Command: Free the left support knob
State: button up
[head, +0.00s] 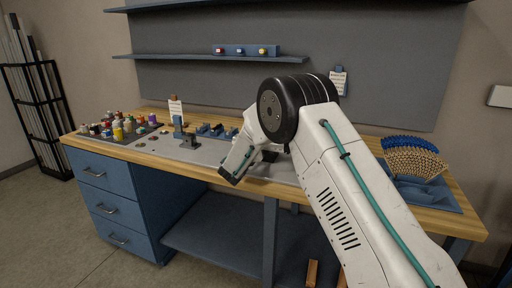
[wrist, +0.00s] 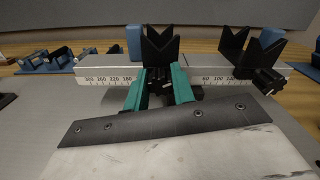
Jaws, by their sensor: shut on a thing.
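The left support (wrist: 165,44) is a black V-shaped block on a pale rail with a printed scale (wrist: 108,76), in the wrist view. Its dark knob (wrist: 167,86) sits low at the front of the support, partly hidden by my fingers. My gripper (wrist: 158,88) has teal fingers, one on each side of the knob, and is shut on it. A second black support (wrist: 234,48) stands to the right on the same rail, with its own dark knob (wrist: 264,82) at the front. In the head view my arm hides most of the rail and the fingertips.
Blue fixtures (wrist: 45,60) stand to the left behind the rail. In the head view, small bottles (head: 122,125) crowd the bench's left end, and a blue-and-tan lattice piece (head: 414,160) lies on a blue tray (head: 440,197) at the right. Shelves hang above the bench.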

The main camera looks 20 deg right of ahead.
jog(key=n, duration=0.6)
jog(key=shift+a+f+n, duration=0.1)
jog(key=shift+f+n, duration=0.05)
jog(key=shift+n, duration=0.15)
jog(key=n, duration=0.6)
jog(key=shift+n, duration=0.4)
jog(key=o, duration=1)
jog(key=v, duration=0.7)
jog(key=shift+s+a, duration=0.25)
jog(key=shift+s, duration=0.05)
